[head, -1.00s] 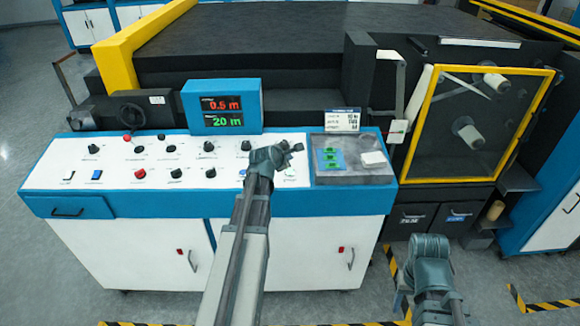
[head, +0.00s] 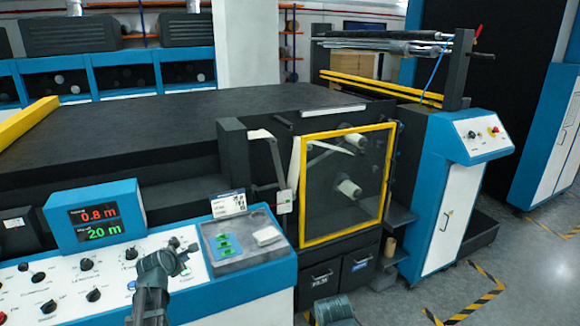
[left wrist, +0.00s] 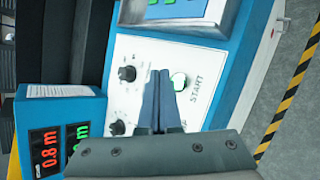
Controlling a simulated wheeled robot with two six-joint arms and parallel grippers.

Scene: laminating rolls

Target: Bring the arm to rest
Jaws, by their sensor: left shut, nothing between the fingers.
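My left gripper (head: 184,258) is over the right part of the white control panel (head: 107,262). In the left wrist view its two fingers (left wrist: 158,88) are shut together with nothing between them. Their tips are beside the lit, pale green START button (left wrist: 180,82); whether they touch the panel I cannot tell. Part of my right arm (head: 335,310) shows at the bottom edge of the head view, but its gripper does not.
A blue display (head: 96,216) reads 0.8 m in red and 20 m in green. A grey tray (head: 226,268) holds green and white items. A yellow-framed window (head: 303,190) covers two white rolls. Open floor (head: 530,270) lies at right.

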